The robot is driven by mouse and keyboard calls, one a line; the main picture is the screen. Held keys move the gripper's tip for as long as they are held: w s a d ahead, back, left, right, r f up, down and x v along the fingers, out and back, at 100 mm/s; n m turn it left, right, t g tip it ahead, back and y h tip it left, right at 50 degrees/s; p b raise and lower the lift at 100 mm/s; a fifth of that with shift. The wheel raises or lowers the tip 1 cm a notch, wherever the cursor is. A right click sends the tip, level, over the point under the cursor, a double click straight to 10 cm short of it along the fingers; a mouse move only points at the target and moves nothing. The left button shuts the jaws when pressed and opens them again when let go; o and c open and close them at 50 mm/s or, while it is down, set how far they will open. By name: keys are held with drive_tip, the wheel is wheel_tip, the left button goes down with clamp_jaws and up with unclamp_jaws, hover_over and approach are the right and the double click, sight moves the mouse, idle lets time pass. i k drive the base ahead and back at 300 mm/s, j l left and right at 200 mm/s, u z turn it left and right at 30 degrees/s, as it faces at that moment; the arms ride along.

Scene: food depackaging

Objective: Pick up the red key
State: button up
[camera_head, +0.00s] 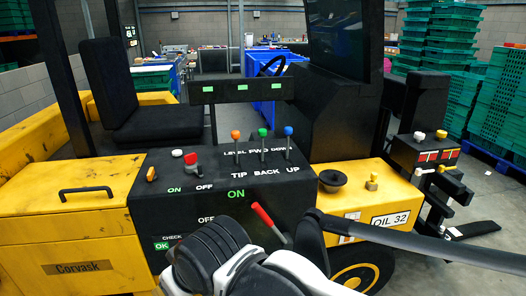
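A small red piece (190,158) that looks like the red key stands upright on the black control panel (130,215) of a yellow forklift. It is above the ON and OFF labels, beside a white round knob (177,153). A larger red-handled lever (266,220) rises lower on the panel's right side. My arm (292,268), white and black, fills the bottom centre, below and apart from the red piece. I cannot make out the fingertips of my gripper, nor whether it is open or shut. Nothing visible touches the red piece.
Orange, green and blue-topped levers (263,145) stand on the panel right of the red piece. A black crossbar (236,91) and seat (150,122) are behind it. A dark bar (420,241) crosses the lower right. Green crates (440,45) are stacked behind at right.

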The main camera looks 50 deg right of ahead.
sight(190, 159)
drive_tip(key=z, duration=0.75)
